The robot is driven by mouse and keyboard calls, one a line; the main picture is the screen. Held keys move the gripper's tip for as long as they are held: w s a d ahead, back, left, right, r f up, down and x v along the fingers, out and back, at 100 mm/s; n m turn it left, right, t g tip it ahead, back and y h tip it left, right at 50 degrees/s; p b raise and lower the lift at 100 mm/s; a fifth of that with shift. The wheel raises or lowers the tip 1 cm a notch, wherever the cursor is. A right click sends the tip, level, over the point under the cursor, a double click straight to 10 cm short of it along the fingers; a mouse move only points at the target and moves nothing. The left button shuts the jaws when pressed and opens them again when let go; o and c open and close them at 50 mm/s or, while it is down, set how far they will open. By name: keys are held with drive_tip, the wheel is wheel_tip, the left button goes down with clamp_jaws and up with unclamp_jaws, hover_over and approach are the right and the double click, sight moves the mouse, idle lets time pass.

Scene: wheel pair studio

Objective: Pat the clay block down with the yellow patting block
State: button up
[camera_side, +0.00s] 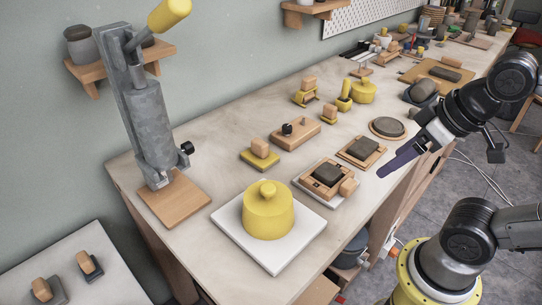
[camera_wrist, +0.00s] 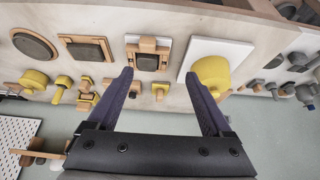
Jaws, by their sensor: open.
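Yellow blocks with wooden handles stand on the bench; the nearest, the likely patting block (camera_side: 260,154), is behind the wooden frame and also shows in the wrist view (camera_wrist: 160,91). A dark clay block (camera_side: 327,174) sits inside a wooden frame on a white board; it also shows in the wrist view (camera_wrist: 148,62). A second dark clay block (camera_side: 364,147) lies on a wooden board beside it. I cannot tell which the task means. My gripper (camera_side: 381,174) is open and empty above the bench's front edge. The wrist view shows its two separated fingers (camera_wrist: 158,74).
A yellow lidded pot (camera_side: 268,213) stands on a white board, left of the frame. A tall grey press (camera_side: 152,120) stands at the left end. A wooden tool (camera_side: 297,133), smaller yellow-based blocks (camera_side: 305,97) and a round dark slab (camera_side: 388,127) are nearby. Bare bench separates them.

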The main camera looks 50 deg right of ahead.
drive_tip(key=shift+o, duration=1.1)
drive_tip(key=shift+s+f+n, duration=0.1)
drive_tip(key=shift+s+n, duration=0.05)
drive_tip(key=shift+n, duration=0.45)
drive_tip(key=w+r+n, duration=0.4)
drive_tip(key=r+n, duration=0.2)
drive_tip(key=r, duration=0.2)
drive_tip(key=w+r+n+g, duration=0.1)
drive_tip(key=w+r+n, duration=0.15)
drive_tip(key=w, duration=0.35)
drive_tip(key=w+r+n+g, duration=0.1)
drive_tip(key=w+r+n, duration=0.1)
drive_tip(key=w+n, duration=0.3)
drive_tip(key=n+g, duration=0.3)
drive_tip(key=g, duration=0.1)
hover_over(260, 141)
wheel_tip(260, 141, down, 12)
drive_tip(key=f, duration=0.1)
wheel_tip(260, 141, down, 13)
drive_tip(key=shift+f, duration=0.2)
